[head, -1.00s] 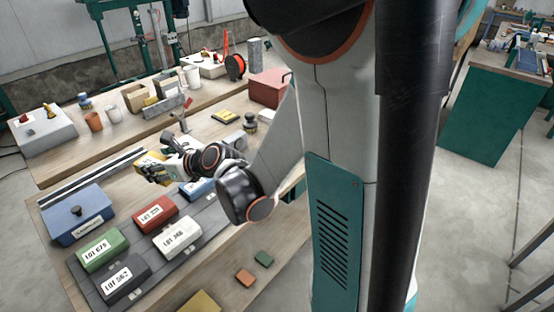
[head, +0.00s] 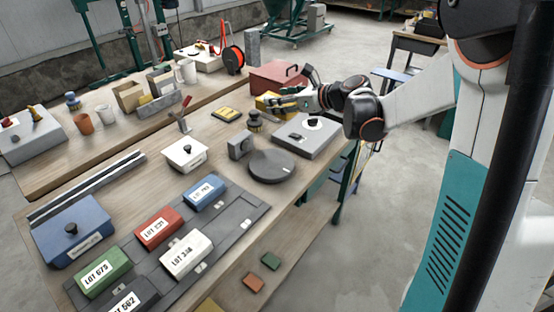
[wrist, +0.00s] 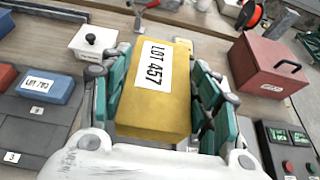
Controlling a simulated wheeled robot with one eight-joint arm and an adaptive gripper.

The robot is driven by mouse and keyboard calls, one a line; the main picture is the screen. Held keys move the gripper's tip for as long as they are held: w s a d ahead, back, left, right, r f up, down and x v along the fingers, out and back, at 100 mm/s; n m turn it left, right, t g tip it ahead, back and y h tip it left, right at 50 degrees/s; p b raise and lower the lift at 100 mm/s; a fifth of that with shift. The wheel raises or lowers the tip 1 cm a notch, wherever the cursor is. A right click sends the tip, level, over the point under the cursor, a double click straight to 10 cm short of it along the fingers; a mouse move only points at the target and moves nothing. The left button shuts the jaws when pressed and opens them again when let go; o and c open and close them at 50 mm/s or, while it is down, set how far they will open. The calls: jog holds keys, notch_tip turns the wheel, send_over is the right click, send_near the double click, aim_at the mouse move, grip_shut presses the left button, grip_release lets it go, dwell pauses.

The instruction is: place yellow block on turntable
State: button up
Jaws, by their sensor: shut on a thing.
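The yellow block (wrist: 157,90), labelled LOT 457, sits between the green finger pads of my gripper (wrist: 160,92) in the wrist view. In the head view the yellow block (head: 268,102) is partly hidden by my gripper (head: 290,100), which is shut on it. They are above the back right of the table, near the red box. The turntable (head: 272,166) is a dark grey round disc on the table, in front and to the left of my gripper. Nothing stands on it.
A grey scale-like device (head: 308,138) stands right of the turntable. A red box (head: 278,80) is behind my gripper. A white lidded box (head: 184,154) and a small grey upright block (head: 240,145) are left of the turntable. Several labelled blocks lie on a dark mat (head: 240,208).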

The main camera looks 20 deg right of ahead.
notch_tip(320, 180, down, 19)
jog(key=b, duration=0.6)
jog(key=shift+f+b, duration=0.15)
jog(key=shift+b, duration=0.15)
jog(key=shift+a, duration=0.1)
jog(key=o, duration=1.5)
jog(key=shift+r, duration=0.2)
jog(key=p+v, duration=0.3)
jog(key=v, duration=0.9)
jog(key=shift+f, duration=0.2)
